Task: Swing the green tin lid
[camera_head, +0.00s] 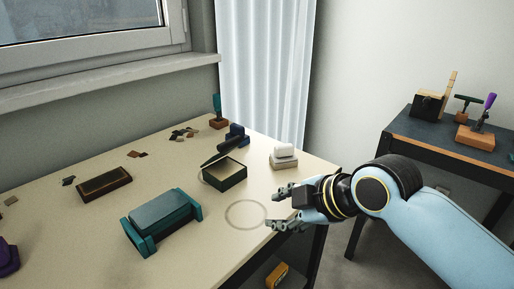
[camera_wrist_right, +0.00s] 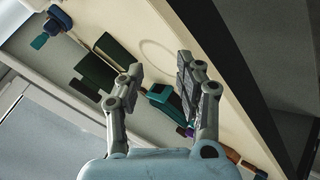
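A dark green tin (camera_head: 226,180) stands on the table in the head view, its pale inside showing. Its dark green lid (camera_head: 221,151) is raised and tilted along the tin's far left side. The dark green tin also shows in the right wrist view (camera_wrist_right: 95,72), left of the fingers. My right gripper (camera_head: 280,207) is open and empty over the table's right edge, to the right of and nearer than the tin, apart from it. In the right wrist view its fingers (camera_wrist_right: 160,66) are spread with nothing between them. My left gripper is out of view.
A teal press-like block (camera_head: 162,212) stands at front left of the tin. A white-topped stamp (camera_head: 284,154) is right of it, a blue object (camera_head: 236,133) behind. A pale ring (camera_head: 245,214) marks bare table near my right gripper. A dark side table (camera_head: 450,140) is at right.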

